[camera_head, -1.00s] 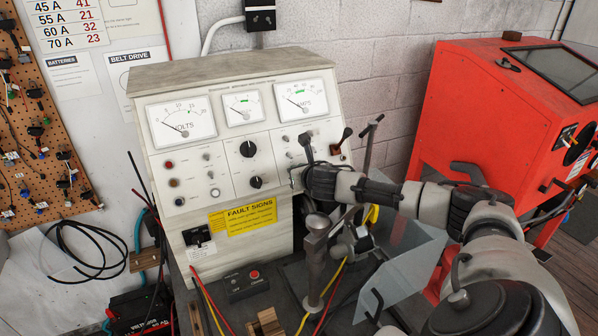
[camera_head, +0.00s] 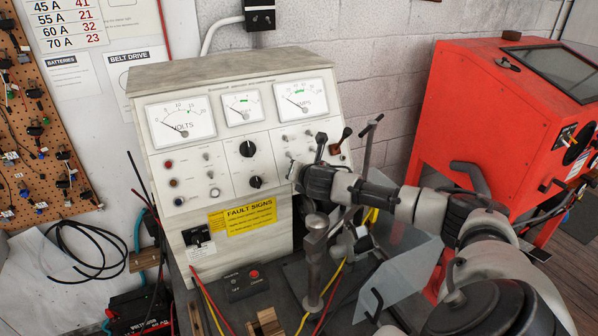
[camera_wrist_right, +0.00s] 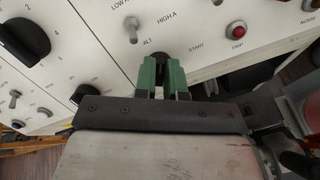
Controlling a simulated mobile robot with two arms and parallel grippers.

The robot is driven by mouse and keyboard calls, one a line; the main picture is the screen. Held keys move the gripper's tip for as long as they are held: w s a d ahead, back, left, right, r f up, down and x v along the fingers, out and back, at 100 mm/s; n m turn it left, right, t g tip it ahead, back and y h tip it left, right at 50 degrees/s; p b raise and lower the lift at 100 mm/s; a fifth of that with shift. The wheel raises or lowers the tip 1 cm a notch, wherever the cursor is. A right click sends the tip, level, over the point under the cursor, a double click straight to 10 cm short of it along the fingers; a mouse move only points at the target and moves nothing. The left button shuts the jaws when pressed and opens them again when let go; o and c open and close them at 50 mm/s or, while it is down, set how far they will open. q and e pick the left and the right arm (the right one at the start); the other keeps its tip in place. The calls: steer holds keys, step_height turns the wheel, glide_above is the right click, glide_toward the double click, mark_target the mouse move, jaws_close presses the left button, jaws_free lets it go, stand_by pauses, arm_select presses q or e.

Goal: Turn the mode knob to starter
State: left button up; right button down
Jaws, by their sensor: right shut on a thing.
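The mode knob (camera_wrist_right: 160,60) is a small dark knob on the white test bench panel, between the printed words ALT and START in the right wrist view. My right gripper (camera_wrist_right: 161,75) has its green fingertips closed on both sides of the knob. The fingers hide much of the knob, so I cannot tell which word it points to. In the head view my right gripper (camera_head: 295,176) is against the lower right part of the bench (camera_head: 165,155) front and covers the knob. My left gripper is not in view.
A toggle switch (camera_wrist_right: 132,30) and a red button (camera_wrist_right: 237,31) sit close to the knob. Two black knobs (camera_head: 247,149) are to its left in the head view. A post with a T-shaped top (camera_head: 315,245) stands in front. A red cabinet (camera_head: 480,110) is at right.

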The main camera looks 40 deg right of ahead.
steer(key=m+g, duration=0.1)
steer(key=m, duration=1.1)
steer(key=shift+s+d, duration=0.1)
steer(key=shift+f+m+g, duration=0.1)
steer(key=shift+m+g, duration=0.2)
steer(key=c, duration=1.2)
jaws_free()
steer(key=shift+s, duration=0.15)
